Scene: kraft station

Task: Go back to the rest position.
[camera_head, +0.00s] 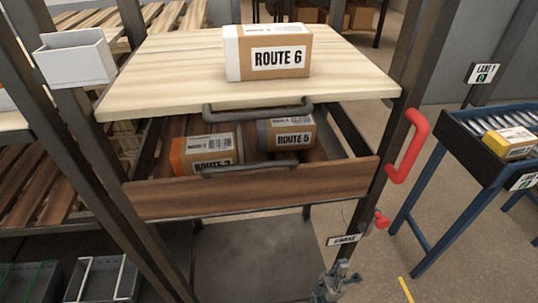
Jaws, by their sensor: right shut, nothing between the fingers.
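My right gripper (338,277) shows at the bottom edge, right of centre, pointing up in front of the lower right of the station. It is shut and empty, apart from the parcels and handles. My left gripper is out of the picture. A parcel marked ROUTE 6 (280,70) stands on the pale wooden top (165,75). Below it an open drawer (255,197) with a dark handle (250,171) holds an orange-ended parcel (208,146) and a ROUTE 5 parcel (293,146). The drawer front hides their lower parts.
A red handle (408,147) and a red knob (381,219) are on the right post. A blue-legged roller conveyor (462,140) carries a yellow parcel (509,143) at the right. A white bin (75,59) hangs at the upper left. Open floor (365,245) lies between station and conveyor.

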